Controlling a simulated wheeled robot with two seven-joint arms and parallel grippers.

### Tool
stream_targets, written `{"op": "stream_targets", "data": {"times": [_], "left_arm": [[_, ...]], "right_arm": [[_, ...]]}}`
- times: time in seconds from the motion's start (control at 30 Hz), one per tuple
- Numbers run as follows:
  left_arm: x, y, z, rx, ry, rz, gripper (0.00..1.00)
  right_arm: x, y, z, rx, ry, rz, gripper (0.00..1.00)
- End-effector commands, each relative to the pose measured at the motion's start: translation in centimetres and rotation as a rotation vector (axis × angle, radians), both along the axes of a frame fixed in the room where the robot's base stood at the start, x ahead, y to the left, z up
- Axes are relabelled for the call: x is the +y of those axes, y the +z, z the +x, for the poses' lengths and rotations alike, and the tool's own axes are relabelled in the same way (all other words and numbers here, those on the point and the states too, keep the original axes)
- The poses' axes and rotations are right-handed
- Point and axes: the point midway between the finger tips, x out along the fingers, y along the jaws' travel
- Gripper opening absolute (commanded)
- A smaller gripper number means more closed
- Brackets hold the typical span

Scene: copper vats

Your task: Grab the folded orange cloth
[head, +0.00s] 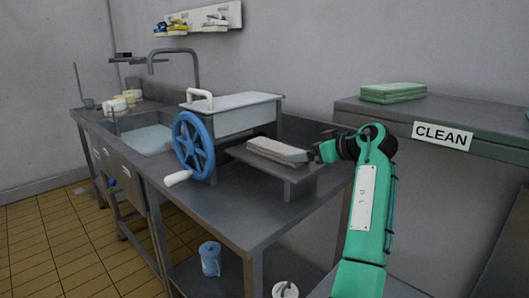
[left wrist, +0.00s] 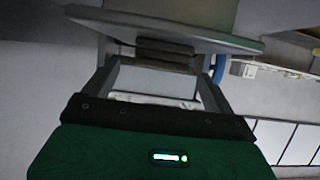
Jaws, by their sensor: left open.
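I see no orange cloth in either view. A folded beige-grey cloth-like stack (head: 277,150) lies on the low grey stand beside the vat with the blue wheel. My left gripper (head: 318,153) is at the right end of this stack, its fingers pointing left toward it; whether they touch is too small to tell. In the left wrist view, the open fingers of my left gripper (left wrist: 155,72) spread apart, with a dull brown layered thing (left wrist: 165,53) beyond and between the tips. A folded green cloth stack (head: 393,92) lies on the right counter. My right gripper is not in view.
The grey stand (head: 270,168) stands on the metal table (head: 235,215). The blue handwheel (head: 193,145) is left of the stand. The right counter bears a CLEAN sign (head: 443,135). A blue roll (head: 210,259) is on the lower shelf. A sink (head: 150,138) is further left.

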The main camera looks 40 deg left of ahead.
Motion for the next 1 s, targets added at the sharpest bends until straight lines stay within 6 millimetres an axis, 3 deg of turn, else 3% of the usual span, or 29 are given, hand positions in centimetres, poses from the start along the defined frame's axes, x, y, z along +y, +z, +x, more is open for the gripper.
{"op": "stream_targets", "data": {"times": [0.4, 0.73, 1.0], "left_arm": [[5.2, -2.1, 0.3, 0.0, 0.001, 0.001, 0.89], [5.9, -2.3, 0.4, 0.0, -0.002, 0.002, 0.89], [5.9, -2.4, 0.4, 0.0, -0.001, 0.002, 0.36]], "right_arm": [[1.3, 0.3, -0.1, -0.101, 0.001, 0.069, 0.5], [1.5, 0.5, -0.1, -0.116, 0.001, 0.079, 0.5], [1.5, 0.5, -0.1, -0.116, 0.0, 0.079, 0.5]]}}
